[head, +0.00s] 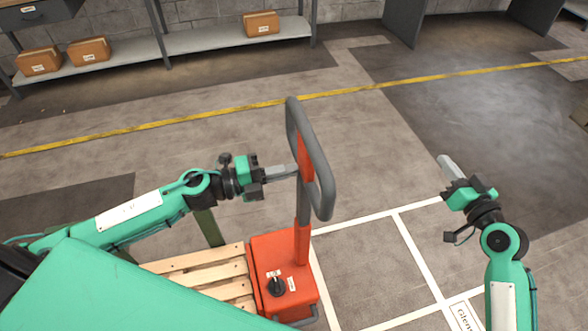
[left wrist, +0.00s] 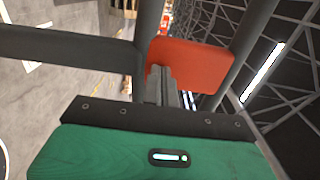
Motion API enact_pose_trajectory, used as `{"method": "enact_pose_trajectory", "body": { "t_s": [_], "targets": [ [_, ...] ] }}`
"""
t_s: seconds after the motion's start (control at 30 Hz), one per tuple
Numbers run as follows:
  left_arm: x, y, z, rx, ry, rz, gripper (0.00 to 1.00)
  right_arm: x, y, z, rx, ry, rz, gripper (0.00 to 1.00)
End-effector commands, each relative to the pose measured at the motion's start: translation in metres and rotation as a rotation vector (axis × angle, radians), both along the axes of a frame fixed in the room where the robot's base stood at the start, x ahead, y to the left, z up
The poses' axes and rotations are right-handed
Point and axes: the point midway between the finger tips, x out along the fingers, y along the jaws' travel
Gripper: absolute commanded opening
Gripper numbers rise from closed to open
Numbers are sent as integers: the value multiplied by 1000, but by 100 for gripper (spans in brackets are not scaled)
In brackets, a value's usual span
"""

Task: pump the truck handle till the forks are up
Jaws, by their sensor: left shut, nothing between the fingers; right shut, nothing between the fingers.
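The truck handle (head: 323,170) is a dark grey loop on an orange shaft (head: 302,238), standing up from the orange pump body (head: 283,268) of the pallet truck. My left gripper (head: 294,170) is shut and empty, its fingertips at the left side of the handle loop. In the left wrist view, the shut fingers (left wrist: 165,86) point at the orange plate (left wrist: 190,65) between grey bars of the handle (left wrist: 70,45). I cannot tell whether they touch it. My right gripper (head: 445,165) is shut and empty, well to the right of the handle. The forks are hidden.
A wooden pallet (head: 205,270) lies left of the pump body. White floor lines (head: 418,255) mark a bay on the right. A yellow line (head: 390,84) crosses the floor. A shelf (head: 215,40) with brown boxes (head: 262,23) stands behind. Floor around the handle is clear.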

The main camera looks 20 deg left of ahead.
Motion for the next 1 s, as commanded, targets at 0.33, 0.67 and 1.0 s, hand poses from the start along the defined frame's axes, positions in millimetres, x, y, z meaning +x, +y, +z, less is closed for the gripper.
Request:
{"method": "enact_pose_trajectory", "body": {
  "t_s": [0.33, 0.67, 1.0],
  "targets": [
    [2, -4, 0, -1, 1, -1, 0, 0, 0, 0, 0, 0, 0, 0],
    [9, -13, 2, -2, -3, -1, 0, 0, 0, 0, 0, 0, 0, 0],
    [21, -30, 3, 0, -1, 0, 0, 0, 0, 0, 0, 0, 0, 0]
  ]
}}
